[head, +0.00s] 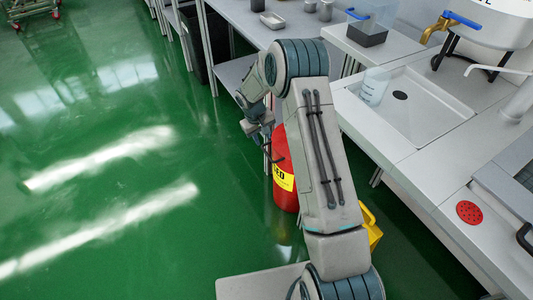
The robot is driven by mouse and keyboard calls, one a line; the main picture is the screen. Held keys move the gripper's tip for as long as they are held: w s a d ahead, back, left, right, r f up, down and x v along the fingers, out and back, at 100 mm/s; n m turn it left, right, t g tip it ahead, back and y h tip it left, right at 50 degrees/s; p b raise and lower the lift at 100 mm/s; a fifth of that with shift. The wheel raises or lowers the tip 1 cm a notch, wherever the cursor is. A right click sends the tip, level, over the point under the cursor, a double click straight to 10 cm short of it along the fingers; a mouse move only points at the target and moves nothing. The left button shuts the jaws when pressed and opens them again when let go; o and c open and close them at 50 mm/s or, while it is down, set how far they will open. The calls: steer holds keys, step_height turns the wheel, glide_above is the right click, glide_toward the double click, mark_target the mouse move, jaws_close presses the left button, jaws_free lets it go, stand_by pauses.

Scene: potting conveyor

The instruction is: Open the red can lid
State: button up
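A red can (283,148) with a yellow label (283,178) stands on the green floor beside the workbench, partly behind my arm. Its lid is not clearly visible, as my arm covers much of the top. My gripper (268,154) is at the can's upper left side, pointing down. It is small and dark here, so I cannot tell whether its fingers are open or touch the can.
A grey workbench (420,185) with a white sink (430,122) runs along the right. A clear cup (373,88) stands in the sink. A yellow object (371,228) is on the floor behind my arm. The green floor (110,190) at left is clear.

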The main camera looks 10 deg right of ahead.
mark_target(268, 155)
steer(key=f, duration=0.3)
steer(key=d+f, duration=0.1)
steer(key=f, duration=0.2)
steer(key=d+f+b, duration=0.1)
steer(key=f, duration=0.3)
steer(key=shift+w, duration=0.3)
steer(key=shift+a+r, duration=0.1)
jaws_close()
